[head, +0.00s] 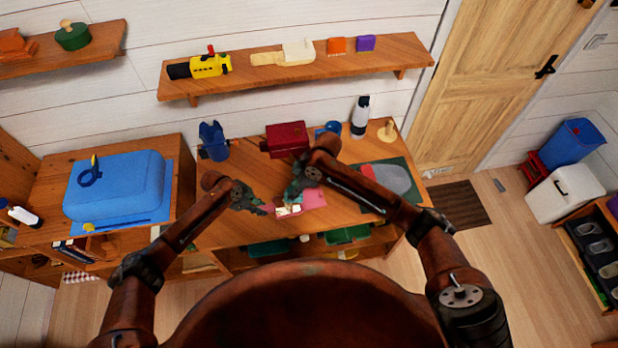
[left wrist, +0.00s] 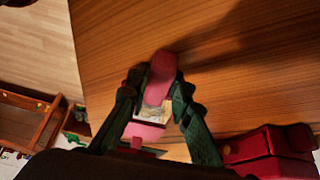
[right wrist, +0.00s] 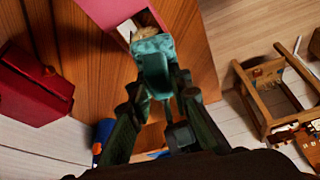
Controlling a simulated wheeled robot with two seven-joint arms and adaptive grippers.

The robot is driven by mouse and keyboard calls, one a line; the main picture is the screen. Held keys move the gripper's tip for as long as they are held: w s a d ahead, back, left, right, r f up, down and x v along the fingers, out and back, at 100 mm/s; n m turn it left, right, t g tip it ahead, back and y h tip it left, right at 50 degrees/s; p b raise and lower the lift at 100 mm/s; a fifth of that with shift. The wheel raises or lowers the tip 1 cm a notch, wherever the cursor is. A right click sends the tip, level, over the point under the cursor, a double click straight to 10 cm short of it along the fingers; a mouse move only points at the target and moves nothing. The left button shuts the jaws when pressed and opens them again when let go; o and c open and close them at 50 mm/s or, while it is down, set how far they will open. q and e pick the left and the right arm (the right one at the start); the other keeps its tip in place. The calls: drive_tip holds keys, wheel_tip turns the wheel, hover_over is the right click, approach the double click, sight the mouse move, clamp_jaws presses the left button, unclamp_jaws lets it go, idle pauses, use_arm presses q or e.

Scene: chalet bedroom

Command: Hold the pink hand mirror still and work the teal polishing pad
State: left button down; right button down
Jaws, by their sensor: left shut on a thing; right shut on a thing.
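The pink hand mirror (head: 314,196) is at the front middle of the wooden desk (head: 225,233). My left gripper (head: 262,208) is shut on the mirror's handle; in the left wrist view the pink handle (left wrist: 162,72) shows between the fingers, with a pale patch of glass behind it. My right gripper (head: 297,192) is shut on the teal polishing pad (right wrist: 153,68). In the right wrist view the pad's far end overlaps the mirror (right wrist: 118,16) and its pale glass. I cannot tell whether pad and glass touch. The fingers hide part of both.
A red box (head: 286,138) stands behind the grippers. A blue object (head: 213,140), a blue cup (head: 329,129), a white and black bottle (head: 361,117) and a grey-green mat (head: 398,170) lie around. A blue tub (head: 118,187) is at the left. The desk's front edge is close.

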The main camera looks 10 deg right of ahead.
drive_tip(key=a+f+n, duration=0.2)
drive_tip(key=f, duration=0.1)
drive_tip(key=shift+s+a+g, duration=0.2)
drive_tip(key=shift+a+g, duration=0.15)
drive_tip(key=shift+g, duration=0.05)
drive_tip(key=shift+f, duration=3.4)
drive_tip(key=shift+w+f, duration=0.5)
drive_tip(key=shift+f, duration=0.05)
drive_tip(key=shift+w+a+f, duration=0.1)
drive_tip(key=shift+w+a, duration=0.05)
drive_tip(key=shift+w, duration=1.4)
drive_tip(key=shift+w+a, duration=0.1)
drive_tip(key=shift+w, duration=1.4)
drive_tip(key=shift+s+f, duration=0.1)
drive_tip(key=shift+s+d+r, duration=0.1)
drive_tip(key=shift+s+r, duration=0.05)
drive_tip(key=shift+s, duration=0.45)
drive_tip(key=shift+s+d+r, duration=0.1)
drive_tip(key=shift+s, duration=0.5)
drive_tip(key=shift+s+d+f, duration=0.1)
drive_tip(key=shift+s+f, duration=0.05)
drive_tip(key=shift+s, duration=2.1)
drive_tip(key=shift+r, duration=4.15)
drive_tip(key=shift+f, duration=0.15)
